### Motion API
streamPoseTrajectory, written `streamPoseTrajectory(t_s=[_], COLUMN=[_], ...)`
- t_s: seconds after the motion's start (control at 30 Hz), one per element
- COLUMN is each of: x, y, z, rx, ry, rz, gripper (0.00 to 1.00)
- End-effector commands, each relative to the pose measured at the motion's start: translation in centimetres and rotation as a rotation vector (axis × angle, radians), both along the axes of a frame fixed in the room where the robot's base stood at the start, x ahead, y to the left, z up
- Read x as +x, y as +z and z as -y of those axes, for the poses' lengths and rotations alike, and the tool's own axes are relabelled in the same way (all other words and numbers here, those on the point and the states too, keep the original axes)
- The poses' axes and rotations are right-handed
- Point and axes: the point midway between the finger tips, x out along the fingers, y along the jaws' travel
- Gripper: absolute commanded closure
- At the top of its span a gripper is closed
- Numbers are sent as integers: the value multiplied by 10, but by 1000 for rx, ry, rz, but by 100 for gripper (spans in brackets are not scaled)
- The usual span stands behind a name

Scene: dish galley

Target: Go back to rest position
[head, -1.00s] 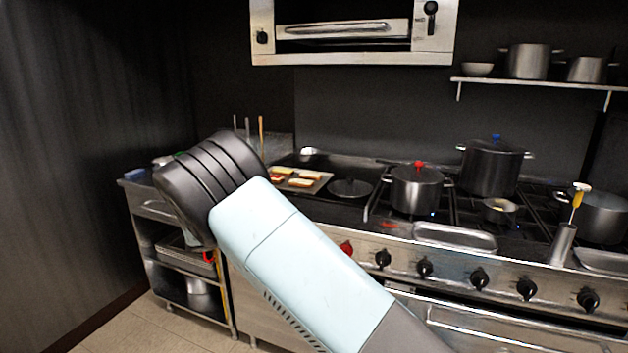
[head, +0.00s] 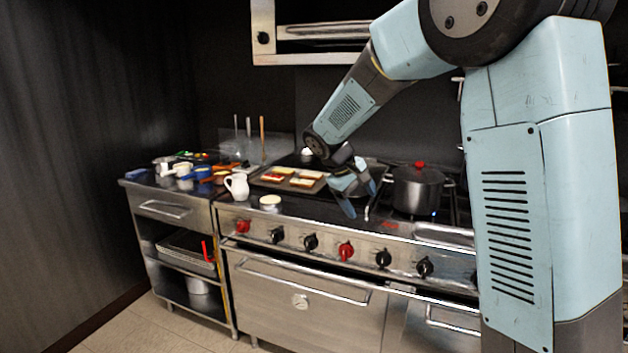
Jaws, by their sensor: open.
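My gripper (head: 358,202) is over the stove top in the head view, in front of the tray and left of the pot with the red knob. Its fingers point down and are spread apart, with nothing seen between them. My arm reaches in from the right, bends high up and slopes down to the left toward the gripper. It hides much of the right side of the stove.
The pot with a red knob (head: 418,188) stands close to the right of my gripper. A tray with food (head: 290,180), a white pitcher (head: 237,186) and a small pale round dish (head: 270,201) are to the left. A side counter (head: 150,184) holds several items. The wall oven (head: 300,42) hangs above.

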Motion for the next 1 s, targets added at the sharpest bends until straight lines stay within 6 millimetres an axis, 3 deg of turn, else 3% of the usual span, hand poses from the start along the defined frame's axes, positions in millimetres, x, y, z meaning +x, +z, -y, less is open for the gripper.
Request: streamPoseTrajectory(t_s=[0.2,0.5,1.0], x=[-48,-119,-244], y=[31,61,81], z=[43,84,117], rx=[142,316,548], ry=[-96,-212,-378], rz=[28,86,231], gripper=[21,21,21])
